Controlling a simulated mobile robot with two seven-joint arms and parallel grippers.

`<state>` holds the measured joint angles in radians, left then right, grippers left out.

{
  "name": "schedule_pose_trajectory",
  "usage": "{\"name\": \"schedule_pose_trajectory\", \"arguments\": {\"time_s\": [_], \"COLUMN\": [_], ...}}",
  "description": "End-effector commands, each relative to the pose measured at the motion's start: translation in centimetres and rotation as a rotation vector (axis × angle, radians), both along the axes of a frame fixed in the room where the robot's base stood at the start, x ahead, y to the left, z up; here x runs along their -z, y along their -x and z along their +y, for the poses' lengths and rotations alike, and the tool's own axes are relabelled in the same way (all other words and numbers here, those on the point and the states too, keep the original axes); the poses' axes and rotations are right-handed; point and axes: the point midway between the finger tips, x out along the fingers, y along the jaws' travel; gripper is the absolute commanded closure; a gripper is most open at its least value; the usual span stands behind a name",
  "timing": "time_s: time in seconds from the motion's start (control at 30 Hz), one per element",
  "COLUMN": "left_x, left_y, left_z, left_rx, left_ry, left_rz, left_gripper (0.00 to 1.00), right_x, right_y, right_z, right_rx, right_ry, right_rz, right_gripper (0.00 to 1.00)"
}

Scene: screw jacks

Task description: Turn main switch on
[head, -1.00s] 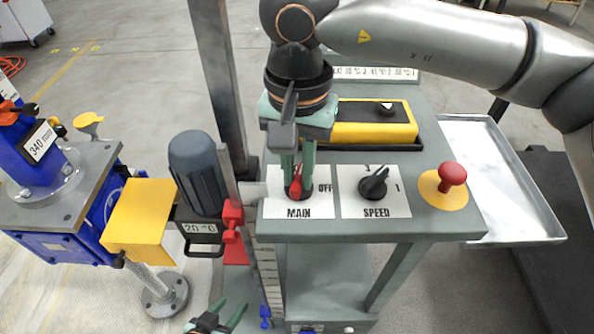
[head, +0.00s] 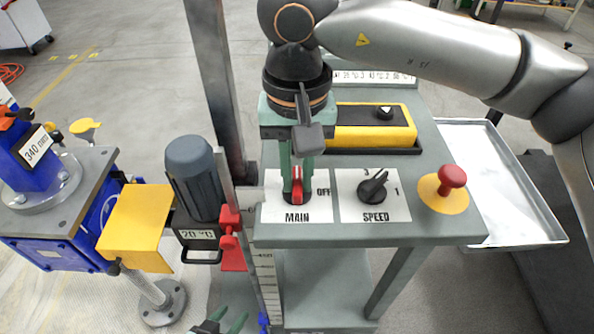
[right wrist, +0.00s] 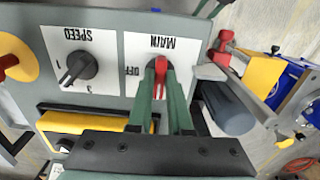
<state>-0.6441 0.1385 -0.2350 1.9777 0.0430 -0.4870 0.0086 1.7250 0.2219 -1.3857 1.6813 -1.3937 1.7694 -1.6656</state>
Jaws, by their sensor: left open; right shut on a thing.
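The main switch has a red handle (head: 297,188) on a dark round base, on a white plate marked MAIN and OFF (head: 297,214). The handle stands roughly upright in the head view, with the OFF mark to its right. My right gripper (head: 297,181) reaches down from above and is shut on the handle. In the right wrist view, the red handle (right wrist: 162,68) sits between the green fingertips; part of its base is hidden. My left gripper (head: 222,322) is open and empty at the bottom edge, partly out of frame.
Beside the main switch are a black SPEED knob (head: 373,186) and a red mushroom button (head: 452,176). A yellow box (head: 360,127) stands behind. A grey motor (head: 193,177) and red clamp (head: 231,240) are left of the panel. A metal tray (head: 520,215) is at right.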

Motion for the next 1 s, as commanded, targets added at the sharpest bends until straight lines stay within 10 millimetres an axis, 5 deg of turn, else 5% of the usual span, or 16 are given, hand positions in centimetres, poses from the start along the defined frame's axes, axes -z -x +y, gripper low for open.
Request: {"name": "schedule_pose_trajectory", "arguments": {"time_s": [0.03, 0.07, 0.3, 0.67, 1.0], "left_x": [0.0, 0.0, 0.0, 0.0, -0.5], "left_y": [0.0, 0.0, -0.1, -0.1, -0.1], "left_z": [0.0, 0.1, 0.2, 0.2, 0.3], "left_rx": [-0.001, 0.000, -0.002, -0.003, -0.005], "left_ry": [-0.001, -0.001, -0.003, -0.004, -0.004], "left_rz": [0.000, 0.000, -0.001, -0.002, -0.005], "left_gripper": [0.50, 0.50, 0.50, 0.50, 0.50], "right_x": [0.0, 0.0, 0.0, -0.7, -7.6], "right_y": [0.0, 0.0, 0.0, 0.0, 0.0], "right_z": [0.0, 0.0, 0.0, 0.0, 0.1], "right_rx": [-0.003, -0.003, -0.002, 0.001, 0.001], "right_ry": [0.000, 0.000, 0.000, -0.001, -0.002], "right_rz": [0.000, 0.000, 0.000, -0.002, -0.003], "right_gripper": [1.00, 0.80, 0.53, 0.53, 0.53]}}
